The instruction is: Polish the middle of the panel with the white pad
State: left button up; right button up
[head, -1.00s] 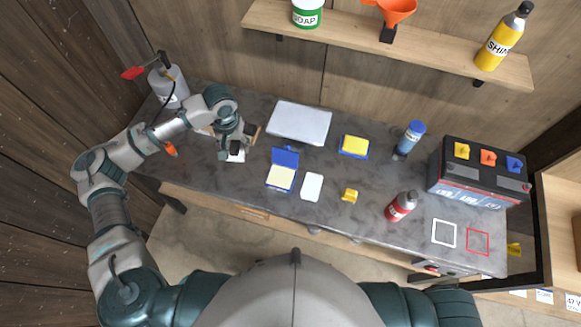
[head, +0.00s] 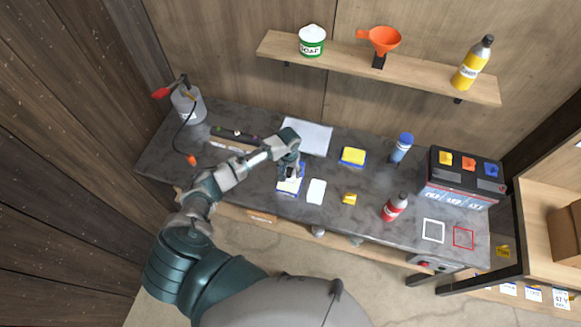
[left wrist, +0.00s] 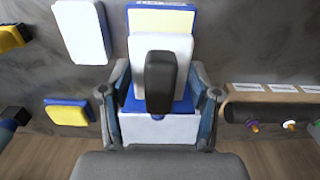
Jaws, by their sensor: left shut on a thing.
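The pale grey panel (head: 310,137) lies flat at the back of the bench. My left gripper (head: 289,172) is shut on a white pad with a dark handle, seen in the left wrist view (left wrist: 178,46). The pad is over or in the open blue tin (head: 283,186) with a cream filling, which also shows in the left wrist view (left wrist: 160,20). I cannot tell whether the pad touches the filling. My left fingers and the pad hide part of the tin. My right gripper is out of view.
Right of the tin are a white block (head: 316,191), a yellow-and-blue sponge (head: 353,156) and a small yellow piece (head: 350,198).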

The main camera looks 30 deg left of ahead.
aim_at(289, 179)
pick_arm(q)
jog(key=shift+a+f, duration=0.4)
jog(key=shift+f, duration=0.1)
jog(key=shift+s+d+f, duration=0.1)
jog(key=shift+d+f, duration=0.05)
jog(key=shift+f, duration=0.5)
jog(key=f+b, duration=0.1)
jog(key=b, duration=0.1)
jog(key=d+f+b, duration=0.1)
jog(key=f+b, duration=0.1)
jog(key=b, duration=0.1)
jog(key=shift+f, duration=0.3)
jog(key=shift+a+f+b, duration=0.15)
jog(key=shift+a+b, duration=0.1)
jog(key=shift+b, duration=0.05)
jog(key=shift+a, duration=0.25)
jog(key=shift+d, duration=0.4)
jog(key=shift+a+f, duration=0.3)
jog(key=shift+a, duration=0.05)
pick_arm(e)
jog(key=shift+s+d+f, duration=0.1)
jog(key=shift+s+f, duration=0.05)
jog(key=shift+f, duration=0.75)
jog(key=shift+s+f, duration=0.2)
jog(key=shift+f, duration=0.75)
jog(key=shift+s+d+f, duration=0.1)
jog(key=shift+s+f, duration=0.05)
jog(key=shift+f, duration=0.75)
